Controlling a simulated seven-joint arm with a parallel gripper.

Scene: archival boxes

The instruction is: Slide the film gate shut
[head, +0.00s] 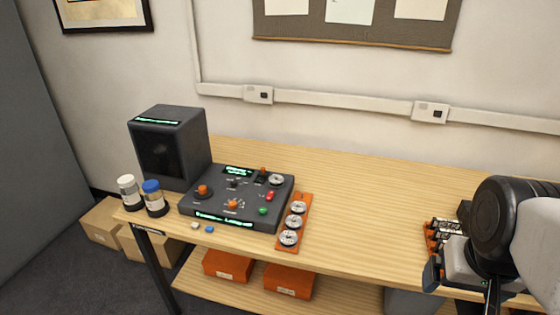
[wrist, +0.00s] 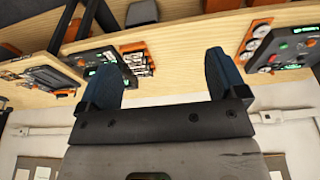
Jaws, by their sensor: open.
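A dark grey console (head: 225,212) with knobs, a red button, a green button and lit displays sits on the wooden table, left of centre in the head view. I cannot make out which of its small parts is the film gate. A console with similar controls shows at the right edge of the wrist view (wrist: 290,50). My gripper (head: 462,282) is over the table's right part, well apart from the console. In the wrist view my gripper (wrist: 164,80) has its two blue fingers spread wide with nothing between them.
An orange tray with several white reels (head: 292,222) lies right of the console. A dark speaker-like box (head: 170,148) stands behind it, and two jars (head: 154,200) stand at left. An orange rack (head: 432,238) is beside my arm. The table's middle (head: 365,220) is clear.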

